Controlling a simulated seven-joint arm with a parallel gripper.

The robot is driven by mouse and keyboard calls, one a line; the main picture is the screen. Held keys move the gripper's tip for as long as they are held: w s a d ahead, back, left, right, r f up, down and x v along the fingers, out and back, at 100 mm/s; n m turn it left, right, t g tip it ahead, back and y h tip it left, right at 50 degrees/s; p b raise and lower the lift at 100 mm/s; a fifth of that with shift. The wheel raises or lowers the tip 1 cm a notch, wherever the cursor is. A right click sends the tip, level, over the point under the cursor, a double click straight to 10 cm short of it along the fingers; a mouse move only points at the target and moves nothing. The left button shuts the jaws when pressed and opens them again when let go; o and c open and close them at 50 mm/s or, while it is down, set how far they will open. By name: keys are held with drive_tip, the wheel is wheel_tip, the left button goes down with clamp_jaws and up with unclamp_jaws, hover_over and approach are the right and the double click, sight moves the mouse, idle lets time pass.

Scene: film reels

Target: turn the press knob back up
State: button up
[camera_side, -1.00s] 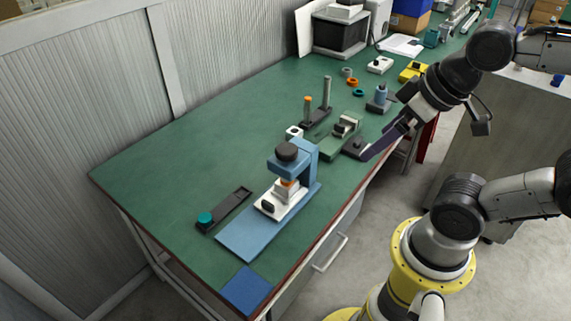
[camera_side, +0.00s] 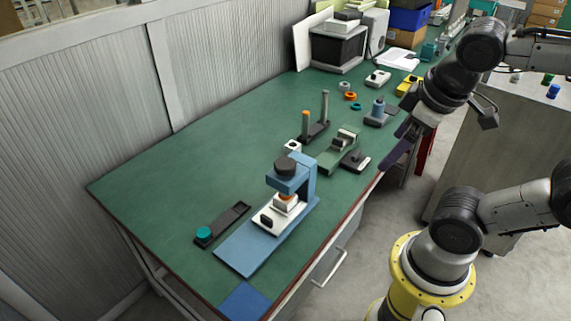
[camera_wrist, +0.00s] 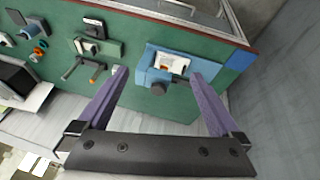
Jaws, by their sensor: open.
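The blue press (camera_side: 307,182) stands on its blue base near the front of the green bench. Its dark round press knob (camera_side: 285,165) sits on top, above a white block with an orange part under the press head. In the wrist view the press (camera_wrist: 160,65) and its knob (camera_wrist: 158,89) lie between and beyond my two purple fingers. My gripper (camera_side: 392,160) is at the bench's right edge in the side view, apart from the press and to its right. It is open and empty (camera_wrist: 163,80).
A dark tray (camera_side: 228,222) with a teal cap (camera_side: 203,233) lies left of the press. Two upright posts (camera_side: 315,118) and a green fixture (camera_side: 338,150) stand behind it. The bench's left part is clear.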

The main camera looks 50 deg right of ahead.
drive_tip(key=w+d+n+g+h, duration=0.3)
drive_tip(key=d, duration=0.1)
drive_tip(key=n+g+h, duration=0.2)
drive_tip(key=n+h, duration=0.7)
hover_over(286, 166)
drive_tip(key=s, duration=0.5)
wheel_tip(286, 166, down, 4)
drive_tip(key=w+a+f+n+t+h, duration=0.2)
drive_tip(key=a+f+n+t+h, duration=0.35)
drive_tip(key=a+f, duration=0.8)
drive_tip(key=w+d, duration=0.1)
drive_tip(key=d, duration=0.4)
drive_tip(key=w+d+n+y, duration=0.1)
drive_tip(key=d, duration=0.3)
drive_tip(key=w+d+f+n, duration=0.1)
drive_tip(key=w+d, duration=0.1)
drive_tip(key=d, duration=0.3)
drive_tip(key=shift+d+y, duration=0.3)
drive_tip(key=shift+y, duration=0.05)
drive_tip(key=shift+c, duration=0.3)
